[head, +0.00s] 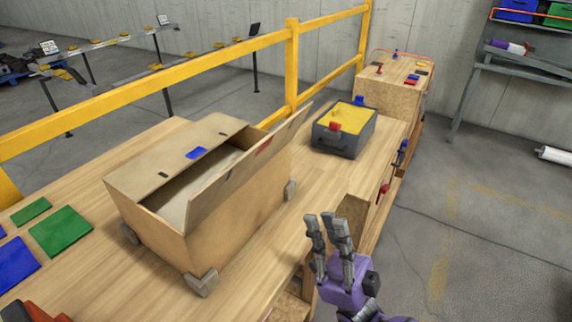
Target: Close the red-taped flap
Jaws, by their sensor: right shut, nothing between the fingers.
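A cardboard box (235,218) stands on the wooden workbench (100,283). Its flap with the red tape (264,147) stands up at a slant along the box's right side, and a dark gap shows beside it. The other flap, with blue tape (196,153), lies nearly flat over the left part of the box. My right gripper (328,218) is to the right of the box, near the bench edge, fingers pointing up. It is shut and empty, apart from the box and flap. My left gripper is out of view.
Grey blocks (202,284) sit at the box's lower corners. A dark grey crate (343,142) with a yellow top stands behind on the bench. Green (61,231) and blue mats lie at left. A yellow railing (230,53) runs behind. Floor at right is open.

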